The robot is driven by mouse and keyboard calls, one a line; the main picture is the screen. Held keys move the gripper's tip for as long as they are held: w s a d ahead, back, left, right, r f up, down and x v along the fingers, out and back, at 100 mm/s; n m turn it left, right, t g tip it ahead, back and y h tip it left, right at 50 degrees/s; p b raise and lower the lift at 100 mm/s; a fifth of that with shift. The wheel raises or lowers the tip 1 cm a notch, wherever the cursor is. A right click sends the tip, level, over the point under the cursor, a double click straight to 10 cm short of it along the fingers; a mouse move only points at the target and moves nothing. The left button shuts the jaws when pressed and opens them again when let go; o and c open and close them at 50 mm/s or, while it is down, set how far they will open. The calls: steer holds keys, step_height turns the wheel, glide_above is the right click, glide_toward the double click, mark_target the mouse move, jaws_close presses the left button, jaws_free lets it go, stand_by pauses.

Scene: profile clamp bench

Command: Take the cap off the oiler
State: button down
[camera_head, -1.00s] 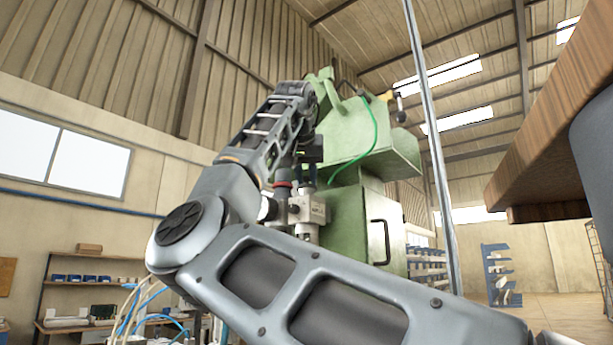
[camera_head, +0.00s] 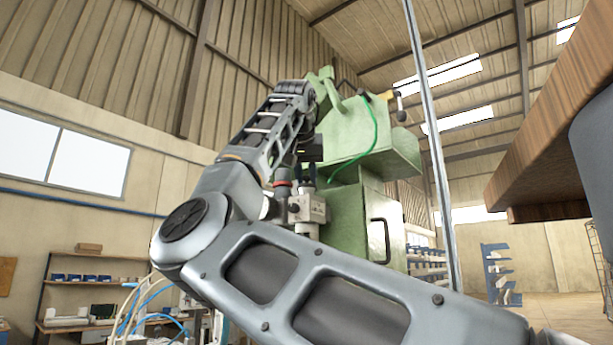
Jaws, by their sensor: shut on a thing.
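My gripper (camera_head: 307,172) hangs below my wrist, its fingers pointing down at the top of the right-hand part of a small grey air unit in front of the green machine. That part is the oiler (camera_head: 312,208). The fingers are shut on the oiler's cap, which is small and mostly hidden between them. I cannot tell whether the cap is still seated or slightly raised. The oiler's lower part is hidden behind my arm.
A red-collared knob (camera_head: 283,188) stands close left of my gripper. The green machine (camera_head: 350,215) is right behind it, with a green hose (camera_head: 372,135). A metal post (camera_head: 432,130) and a wooden tabletop edge (camera_head: 550,130) are at the right.

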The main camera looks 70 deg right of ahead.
steer(key=shift+r, duration=1.45)
steer(key=shift+a, duration=0.1)
